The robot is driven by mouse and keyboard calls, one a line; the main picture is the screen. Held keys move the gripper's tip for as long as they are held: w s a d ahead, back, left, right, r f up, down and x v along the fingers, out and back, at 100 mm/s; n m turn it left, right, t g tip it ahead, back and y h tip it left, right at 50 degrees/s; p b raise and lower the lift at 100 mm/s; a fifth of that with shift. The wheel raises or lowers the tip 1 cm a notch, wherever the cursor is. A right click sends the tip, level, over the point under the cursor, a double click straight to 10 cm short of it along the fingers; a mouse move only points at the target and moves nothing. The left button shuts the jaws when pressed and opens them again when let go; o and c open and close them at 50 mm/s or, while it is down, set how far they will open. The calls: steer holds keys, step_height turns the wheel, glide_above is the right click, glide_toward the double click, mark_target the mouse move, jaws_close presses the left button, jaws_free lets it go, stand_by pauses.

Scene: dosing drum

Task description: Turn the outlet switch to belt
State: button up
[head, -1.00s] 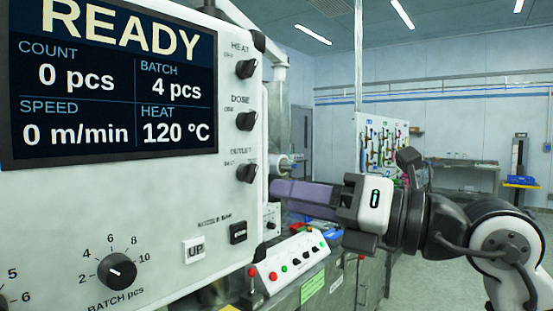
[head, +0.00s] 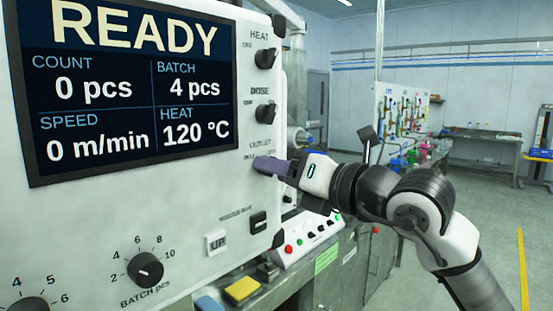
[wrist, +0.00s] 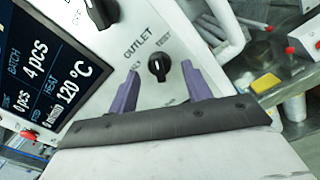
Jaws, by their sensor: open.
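The outlet switch (wrist: 158,67) is a black knob on the white panel, under the word OUTLET in the wrist view. A label reading TEST is at its upper right; the other small labels around it are partly hidden or too small to read. My gripper (wrist: 160,72) is open, with one purple finger on each side of the knob and a gap showing on both sides. In the head view my gripper (head: 262,164) reaches the panel from the right, just below the OUTLET label, and its fingers hide the knob.
The heat knob (head: 266,58) and dose knob (head: 265,112) are above on the same panel. The display (head: 135,90) is to the left. Below are the UP button (head: 216,242), a black rocker (head: 258,222) and the batch knob (head: 145,270). A control box (head: 310,238) stands lower right.

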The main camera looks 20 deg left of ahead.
steer(key=shift+w+a, duration=0.2)
steer(key=shift+a, duration=0.3)
steer(key=c, duration=0.9)
steer(key=shift+c, duration=0.2)
